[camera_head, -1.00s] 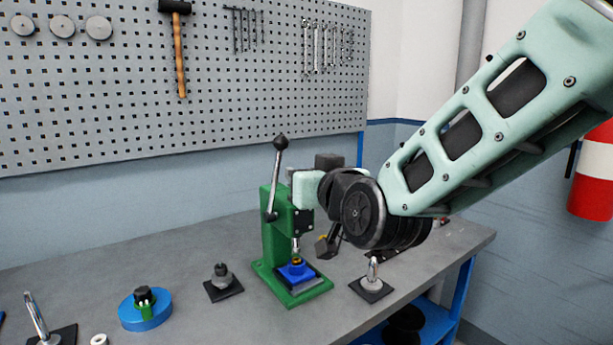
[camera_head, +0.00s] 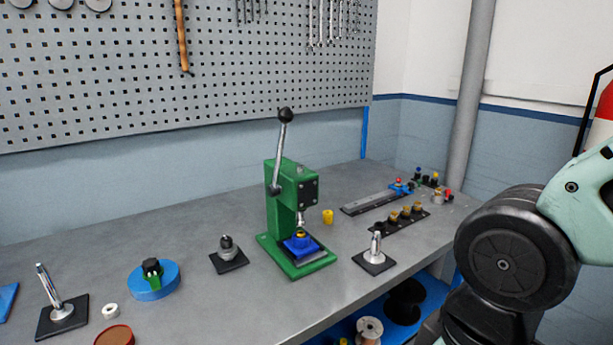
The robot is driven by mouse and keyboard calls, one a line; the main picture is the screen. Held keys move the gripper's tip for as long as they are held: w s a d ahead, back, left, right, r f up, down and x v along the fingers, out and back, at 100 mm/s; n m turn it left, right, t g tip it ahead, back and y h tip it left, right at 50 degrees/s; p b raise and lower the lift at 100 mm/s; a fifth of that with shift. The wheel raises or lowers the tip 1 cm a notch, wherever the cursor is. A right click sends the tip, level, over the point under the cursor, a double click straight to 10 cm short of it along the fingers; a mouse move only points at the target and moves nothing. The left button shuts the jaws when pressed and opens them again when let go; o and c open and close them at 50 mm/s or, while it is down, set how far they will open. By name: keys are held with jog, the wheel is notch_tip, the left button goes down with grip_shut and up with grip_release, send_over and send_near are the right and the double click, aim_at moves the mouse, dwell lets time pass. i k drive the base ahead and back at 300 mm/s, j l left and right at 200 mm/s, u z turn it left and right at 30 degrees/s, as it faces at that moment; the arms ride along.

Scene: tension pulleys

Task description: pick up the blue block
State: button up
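A small blue block (camera_head: 301,245) sits on the base of the green lever press (camera_head: 281,210), under the press's ram. A small yellow-orange part shows on top of the block, just below the ram tip. The press lever (camera_head: 281,150) with its black knob points up. My arm is at the right edge of the view, well apart from the press. My gripper is not in view.
Grey workbench (camera_head: 210,300). Metal posts on black plates stand left (camera_head: 60,308) and right (camera_head: 375,254) of the press. A blue disc (camera_head: 154,282) lies to the left. A yellow cylinder (camera_head: 328,216) and rails with small parts (camera_head: 400,219) stand right of the press.

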aim_at(298, 248)
jog(key=i+j, duration=0.1)
jog(key=j, duration=0.55)
jog(key=i+j, duration=0.1)
jog(key=j, duration=0.55)
jog(key=l+z, duration=0.05)
